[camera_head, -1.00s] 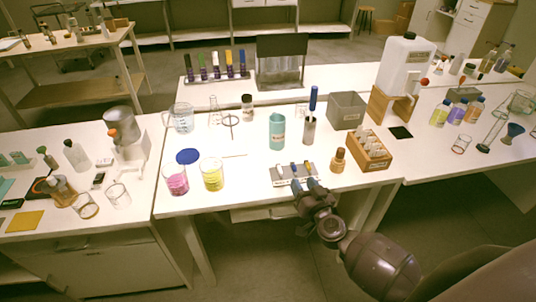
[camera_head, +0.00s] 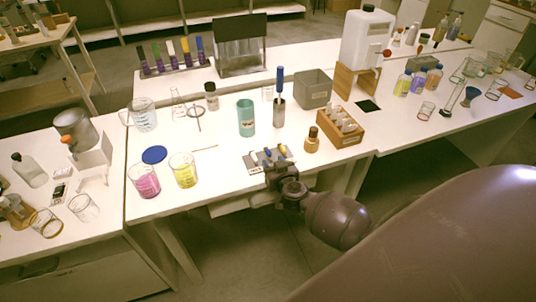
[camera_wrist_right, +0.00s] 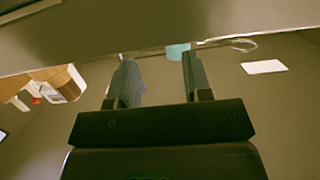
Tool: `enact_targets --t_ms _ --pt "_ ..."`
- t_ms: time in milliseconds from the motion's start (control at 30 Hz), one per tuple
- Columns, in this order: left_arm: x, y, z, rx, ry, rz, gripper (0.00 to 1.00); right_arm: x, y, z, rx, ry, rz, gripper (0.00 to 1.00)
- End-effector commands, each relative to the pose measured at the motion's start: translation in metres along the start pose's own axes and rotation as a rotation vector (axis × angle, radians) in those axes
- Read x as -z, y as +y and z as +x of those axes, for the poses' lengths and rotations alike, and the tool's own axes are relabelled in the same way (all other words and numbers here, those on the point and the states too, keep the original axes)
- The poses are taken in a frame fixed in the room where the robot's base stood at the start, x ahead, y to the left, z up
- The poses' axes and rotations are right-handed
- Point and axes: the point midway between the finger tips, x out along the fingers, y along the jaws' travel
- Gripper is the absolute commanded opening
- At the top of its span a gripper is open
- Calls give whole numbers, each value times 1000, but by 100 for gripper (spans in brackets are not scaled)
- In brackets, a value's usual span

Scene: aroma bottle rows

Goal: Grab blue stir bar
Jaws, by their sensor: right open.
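A small pale holder (camera_head: 253,162) with short coloured bars lies at the front edge of the middle table in the head view. A small blue piece (camera_head: 267,153) shows on it beside a yellow one; I cannot tell surely whether it is the blue stir bar. My right gripper (camera_head: 275,166) is at the front side of the holder and partly hides it. In the right wrist view the two fingers (camera_wrist_right: 156,62) are apart, with no clear object held between them. The stir bar cannot be made out there. My left gripper is not in view.
A brown bottle (camera_head: 312,140) and a wooden box of vials (camera_head: 341,128) stand right of the holder. A teal cup (camera_head: 246,118) and a grey cup with a blue-handled tool (camera_head: 279,112) stand behind. Beakers with yellow (camera_head: 184,171) and pink liquid (camera_head: 145,181) stand left.

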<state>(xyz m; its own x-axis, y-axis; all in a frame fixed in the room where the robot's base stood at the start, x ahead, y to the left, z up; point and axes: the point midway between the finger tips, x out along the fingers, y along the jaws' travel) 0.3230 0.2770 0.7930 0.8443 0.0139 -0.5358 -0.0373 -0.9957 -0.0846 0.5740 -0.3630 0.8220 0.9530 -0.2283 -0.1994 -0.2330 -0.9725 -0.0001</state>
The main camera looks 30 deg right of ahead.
Motion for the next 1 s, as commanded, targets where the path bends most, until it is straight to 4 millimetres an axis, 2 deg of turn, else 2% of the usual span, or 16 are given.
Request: enact_targets --t_ms 400,700,1000 --pt "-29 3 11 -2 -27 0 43 -2 6 47 -2 -1 0 46" --pt "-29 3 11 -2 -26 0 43 1 6 51 -1 0 -1 46" --pt "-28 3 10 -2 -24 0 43 1 6 50 -1 0 -1 0"
